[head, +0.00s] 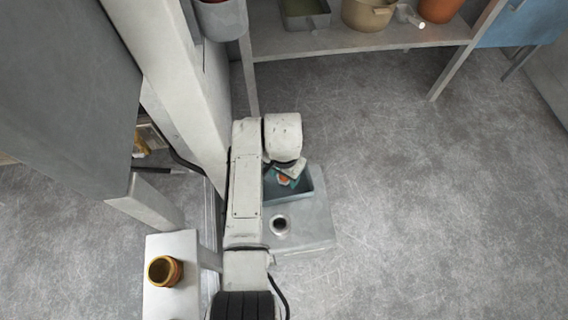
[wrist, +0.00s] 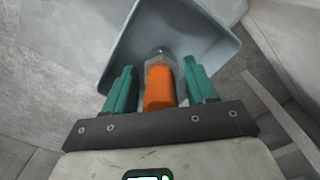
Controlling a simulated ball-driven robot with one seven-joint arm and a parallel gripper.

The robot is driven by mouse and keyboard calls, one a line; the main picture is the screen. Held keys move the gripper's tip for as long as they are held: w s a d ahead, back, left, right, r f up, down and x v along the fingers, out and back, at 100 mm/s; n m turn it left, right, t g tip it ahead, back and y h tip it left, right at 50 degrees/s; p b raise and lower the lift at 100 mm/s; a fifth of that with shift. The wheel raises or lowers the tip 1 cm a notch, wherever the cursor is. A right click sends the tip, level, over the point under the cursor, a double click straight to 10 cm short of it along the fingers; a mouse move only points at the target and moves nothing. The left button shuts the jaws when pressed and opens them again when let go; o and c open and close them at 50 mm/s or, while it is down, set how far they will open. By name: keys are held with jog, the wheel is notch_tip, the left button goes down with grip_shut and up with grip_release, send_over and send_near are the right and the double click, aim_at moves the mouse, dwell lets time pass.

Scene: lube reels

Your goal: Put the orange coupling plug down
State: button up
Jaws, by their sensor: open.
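The orange coupling plug (wrist: 160,90) has an orange body with a grey metal end pointing away from my gripper. It is at the blue-grey tray (wrist: 215,45); whether it rests on the tray floor I cannot tell. My gripper (wrist: 160,82) is open, with one teal finger on each side of the plug and a narrow gap on both sides. In the head view my gripper (head: 290,173) is over the tray (head: 308,188), and a small bit of the orange plug (head: 283,181) shows below it. My arm hides the tray's left part.
The tray sits on a light grey stand (head: 312,232) with a dark-centred round fitting (head: 280,224) in front of it. A shelf (head: 345,42) with several pots stands behind. An orange-brown pot (head: 165,270) stands on a white surface at lower left. The floor to the right is clear.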

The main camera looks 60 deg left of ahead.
notch_tip(320, 180, up, 12)
jog(key=p, duration=0.4)
jog(key=shift+r, duration=0.15)
jog(key=w+d+f+m, duration=0.15)
jog(key=w+d, duration=0.25)
jog(key=d, duration=0.7)
jog(key=w+d+f+m, duration=0.1)
jog(key=w+d+f, duration=0.25)
jog(key=d, duration=0.65)
jog(key=w+d+f+m, duration=0.15)
jog(key=w+d, duration=0.25)
jog(key=d, duration=0.7)
jog(key=s+d+m, duration=0.1)
jog(key=s+d, duration=0.1)
jog(key=d, duration=0.6)
jog(key=s+d, duration=0.3)
jog(key=d, duration=0.4)
jog(key=s+d+r+m+t, duration=0.1)
jog(key=s+d+r+m, duration=0.1)
jog(key=s+d, duration=0.9)
jog(key=shift+s+d+r, duration=0.15)
jog(key=shift+s+r, duration=0.5)
